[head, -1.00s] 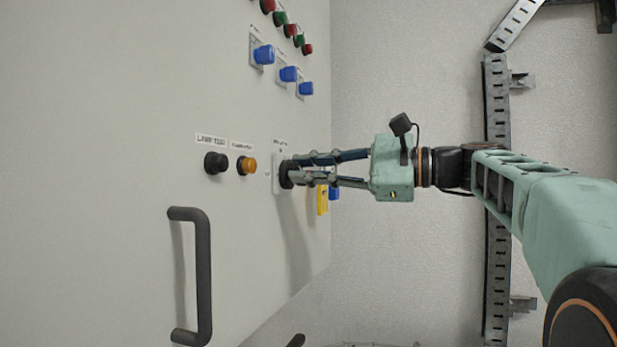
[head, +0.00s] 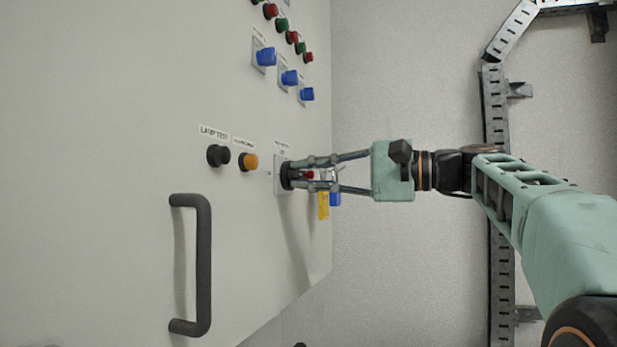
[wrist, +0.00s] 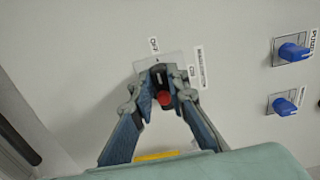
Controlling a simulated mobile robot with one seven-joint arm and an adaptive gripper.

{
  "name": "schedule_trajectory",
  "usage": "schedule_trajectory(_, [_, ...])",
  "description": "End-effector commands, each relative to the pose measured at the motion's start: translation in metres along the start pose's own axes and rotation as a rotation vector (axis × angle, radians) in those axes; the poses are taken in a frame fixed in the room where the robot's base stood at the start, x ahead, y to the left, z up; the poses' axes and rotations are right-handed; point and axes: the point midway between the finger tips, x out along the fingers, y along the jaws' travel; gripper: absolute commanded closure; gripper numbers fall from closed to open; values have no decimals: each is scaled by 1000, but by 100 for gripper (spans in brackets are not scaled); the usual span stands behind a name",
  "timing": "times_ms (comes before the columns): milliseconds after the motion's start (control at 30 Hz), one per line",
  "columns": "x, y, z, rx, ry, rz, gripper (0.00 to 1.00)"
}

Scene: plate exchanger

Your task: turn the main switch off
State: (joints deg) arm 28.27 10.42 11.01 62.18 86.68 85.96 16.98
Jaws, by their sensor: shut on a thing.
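The main switch (head: 287,176) is a dark round knob with a red part on a pale square plate on the cabinet front. In the wrist view, its red part (wrist: 164,98) shows between the fingers, with the OFF label above and the ON label to the right on the plate (wrist: 172,60). My gripper (head: 298,174) points straight at the panel and is shut on the switch, one finger on each side.
A black button (head: 218,155) and an orange button (head: 248,162) sit left of the switch. Blue knobs (head: 265,57) are above. A dark door handle (head: 204,265) stands out lower left.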

Motion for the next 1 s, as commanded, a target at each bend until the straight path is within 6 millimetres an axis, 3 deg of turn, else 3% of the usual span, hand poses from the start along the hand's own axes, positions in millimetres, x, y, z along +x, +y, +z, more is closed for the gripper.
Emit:
schedule_trajectory(367, [0, 0, 0, -6, 0, 2, 100])
schedule_trajectory(400, [0, 0, 0, -6, 0, 2, 82])
schedule_trajectory(533, [0, 0, 0, -5, 0, 1, 68])
schedule_trajectory(833, [-2, 0, 0, -4, 1, 1, 68])
schedule_trajectory(1000, [-20, 0, -1, -4, 4, 0, 68])
